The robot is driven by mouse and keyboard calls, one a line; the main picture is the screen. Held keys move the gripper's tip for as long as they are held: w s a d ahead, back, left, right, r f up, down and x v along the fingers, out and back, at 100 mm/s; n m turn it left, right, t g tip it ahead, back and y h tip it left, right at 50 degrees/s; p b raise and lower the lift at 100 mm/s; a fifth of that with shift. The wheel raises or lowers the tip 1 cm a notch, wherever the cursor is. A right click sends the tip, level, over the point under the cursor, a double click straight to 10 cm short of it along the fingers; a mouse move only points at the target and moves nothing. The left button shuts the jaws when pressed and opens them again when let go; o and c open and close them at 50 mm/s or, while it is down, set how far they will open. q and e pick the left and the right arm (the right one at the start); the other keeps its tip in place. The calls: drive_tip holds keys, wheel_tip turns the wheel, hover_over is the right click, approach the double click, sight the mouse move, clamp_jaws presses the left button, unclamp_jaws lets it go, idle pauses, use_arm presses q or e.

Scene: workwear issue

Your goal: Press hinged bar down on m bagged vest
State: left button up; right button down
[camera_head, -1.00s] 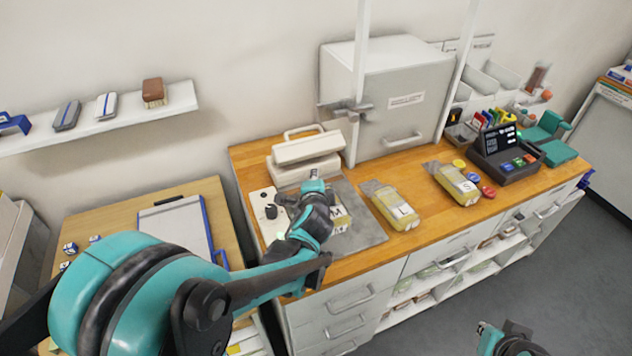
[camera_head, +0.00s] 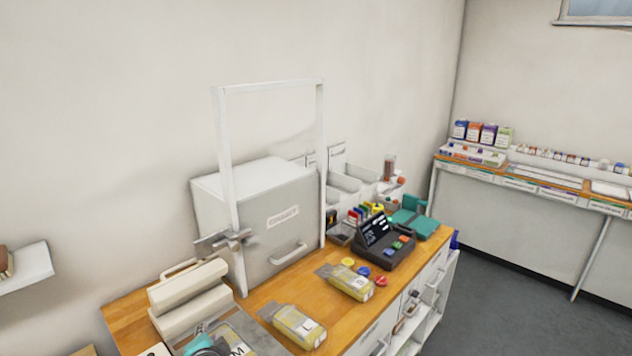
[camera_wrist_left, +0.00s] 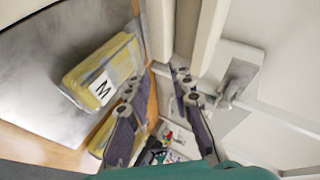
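The bagged vest marked M (camera_head: 238,347) lies on the grey plate in front of the cream sealer, cut off by the bottom edge of the head view. In the left wrist view the yellow bagged vest (camera_wrist_left: 104,72) shows nearly whole. The cream hinged bar (camera_head: 188,282) sits above the sealer's base (camera_head: 192,310); a narrow dark gap shows between them. My left gripper (camera_wrist_left: 157,76) has its fingers apart with nothing between them, close to the cream sealer parts and beside the vest. My right gripper is out of view.
Bagged vests L (camera_head: 298,326) and S (camera_head: 350,282) lie further right on the wooden counter. A white cabinet (camera_head: 285,235) and white upright frame (camera_head: 228,150) stand behind. A dark terminal (camera_head: 386,243) and coloured discs (camera_head: 362,271) are to the right.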

use_arm(q)
drive_tip(key=s+d+f+n+g+h, duration=0.1)
drive_tip(key=s+d+n, duration=0.3)
drive_tip(key=s, duration=0.4)
drive_tip(key=s+d+f+n+g+h, duration=0.1)
drive_tip(key=s+d+n+g+h, duration=0.2)
drive_tip(key=s, duration=0.5)
drive_tip(key=shift+d+f+n+h, duration=0.15)
drive_tip(key=shift+d+n+h, duration=0.4)
drive_tip(key=shift+d, duration=0.7)
drive_tip(key=shift+s+d+n, duration=0.35)
drive_tip(key=shift+s, duration=0.1)
clamp_jaws()
drive_tip(key=w+a+r+n+g+y+p, duration=0.1)
drive_tip(key=w+a+r+n+p, duration=0.1)
drive_tip(key=w+a+r+p, duration=0.35)
drive_tip(key=w+a+r+n+p, duration=0.1)
drive_tip(key=w+a+r+p, duration=0.1)
drive_tip(key=w+r, duration=0.65)
drive_tip(key=w+a+r+n+g+y+p, duration=0.1)
drive_tip(key=w+a+r+n+p, duration=0.25)
drive_tip(key=w, duration=0.55)
drive_tip(key=w+a+f+n+g+p, duration=0.25)
drive_tip(key=w+a+p, duration=0.65)
drive_tip(key=w+a, duration=0.9)
wheel_tip(320, 180, down, 9)
drive_tip(key=s, duration=0.2)
drive_tip(key=shift+a+f+n+y+p, duration=0.15)
drive_tip(key=shift+f+n+y+p, duration=0.05)
drive_tip(key=shift+n+y+p, duration=0.2)
